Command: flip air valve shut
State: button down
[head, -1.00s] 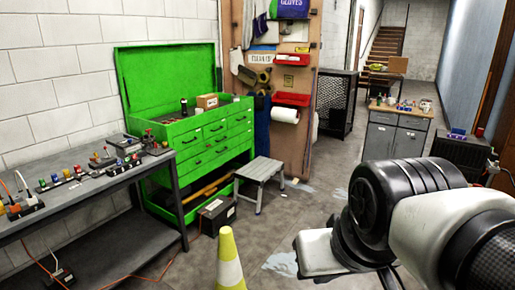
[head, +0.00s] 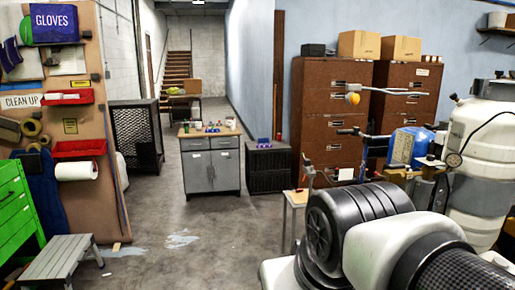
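A machine that looks like the line striper stands at the right, partly behind my arm. It shows a blue part (head: 408,147), a large white tank (head: 478,175), a handlebar with a dark grip (head: 349,132), and a small round gauge (head: 453,160) with a black hose. I cannot pick out the air valve at this size; it may be hidden or too small. My black and white arm links fill the lower right and cover the machine's lower part. My gripper is not in view.
A small stand (head: 295,200) is beside my arm. Brown cabinets (head: 325,110) stand behind the machine. A grey workbench (head: 210,165) is mid-room, a step stool (head: 62,262) lower left, a green tool chest (head: 14,215) at the left edge.

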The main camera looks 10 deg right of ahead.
aim_at(397, 166)
jog(key=i+j+z, duration=0.2)
jog(key=i, duration=1.35)
jog(key=i+z, duration=0.15)
jog(key=z, duration=0.3)
jog(key=i+z, duration=0.2)
jog(key=z, duration=0.25)
jog(key=i+j+z, duration=0.15)
jog(key=z, duration=1.3)
